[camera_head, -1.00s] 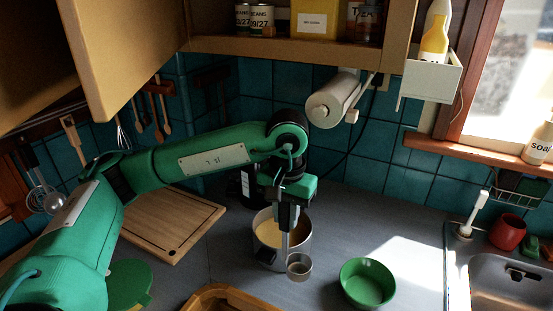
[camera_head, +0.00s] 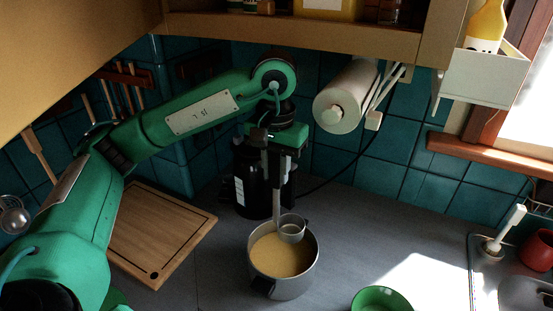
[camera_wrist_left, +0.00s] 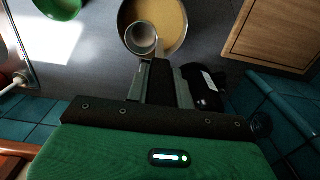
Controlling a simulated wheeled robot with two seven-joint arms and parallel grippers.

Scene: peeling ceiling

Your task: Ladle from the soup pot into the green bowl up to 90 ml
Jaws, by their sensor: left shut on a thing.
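The soup pot (camera_head: 284,288) is a grey metal pot with yellowish soup (camera_head: 278,258) in it, standing on the counter. My left gripper (camera_head: 276,150) is shut on the upright handle of the ladle (camera_head: 292,230). The ladle's small metal cup overlaps the pot's far rim in the head view and the pot's edge in the left wrist view (camera_wrist_left: 141,38). Its exact height and its contents are unclear. The green bowl (camera_head: 382,299) is right of the pot, cut off by the bottom edge; part of it shows in the left wrist view (camera_wrist_left: 58,8). My right gripper is out of view.
A black appliance (camera_head: 250,184) stands behind the pot, close to my left gripper. A wooden cutting board (camera_head: 160,235) lies at the left. A paper towel roll (camera_head: 345,98) hangs below the cupboard. The counter between pot and sink (camera_head: 525,292) is clear apart from the bowl.

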